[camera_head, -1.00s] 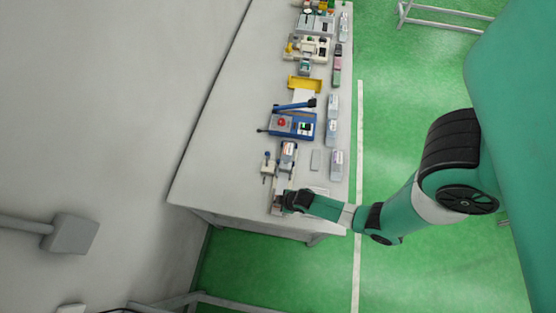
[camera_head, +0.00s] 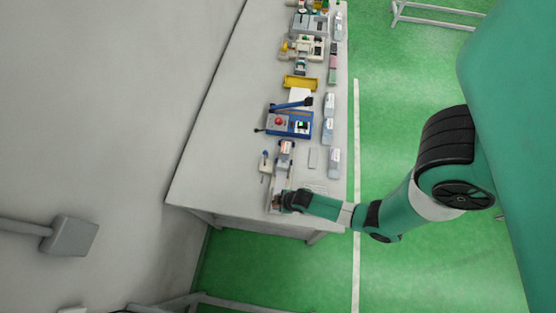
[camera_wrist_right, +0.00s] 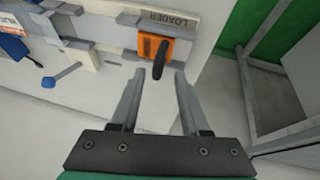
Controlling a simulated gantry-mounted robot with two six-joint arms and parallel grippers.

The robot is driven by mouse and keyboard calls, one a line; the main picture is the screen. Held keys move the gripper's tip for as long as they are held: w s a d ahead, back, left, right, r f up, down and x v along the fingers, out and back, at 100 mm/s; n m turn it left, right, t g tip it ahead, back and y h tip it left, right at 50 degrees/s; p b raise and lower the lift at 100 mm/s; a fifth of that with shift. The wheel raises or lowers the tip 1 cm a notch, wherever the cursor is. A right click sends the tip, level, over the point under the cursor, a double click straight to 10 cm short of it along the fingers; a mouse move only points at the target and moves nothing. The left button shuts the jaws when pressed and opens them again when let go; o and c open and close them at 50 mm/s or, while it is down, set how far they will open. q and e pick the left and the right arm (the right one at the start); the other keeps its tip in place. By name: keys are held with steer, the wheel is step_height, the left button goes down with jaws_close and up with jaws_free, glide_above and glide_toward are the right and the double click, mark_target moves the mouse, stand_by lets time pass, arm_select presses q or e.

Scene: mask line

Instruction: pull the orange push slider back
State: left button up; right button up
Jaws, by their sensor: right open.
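In the right wrist view the orange slider (camera_wrist_right: 178,48) sits on a grey rail beside a plate marked LOADER (camera_wrist_right: 172,20). A black handle (camera_wrist_right: 160,60) stands up from it. My right gripper (camera_wrist_right: 160,73) is open. Its two fingertips lie on either side of the handle's lower end in the picture; I cannot tell whether they touch it. In the head view my right gripper (camera_head: 288,201) is over the near end of the bench, and the slider cannot be made out there. My left gripper is not in view.
The bench (camera_head: 215,150) has a bare strip along its left side. A blue device with a lever (camera_head: 290,122) and a yellow tray (camera_head: 300,82) stand farther up. A blue-handled part (camera_wrist_right: 63,76) lies left of the slider. Pale boxes (camera_head: 333,162) line the right edge.

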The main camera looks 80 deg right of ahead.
steer(key=p+v, duration=0.3)
steer(key=v, duration=0.8)
steer(key=shift+a+r, duration=0.15)
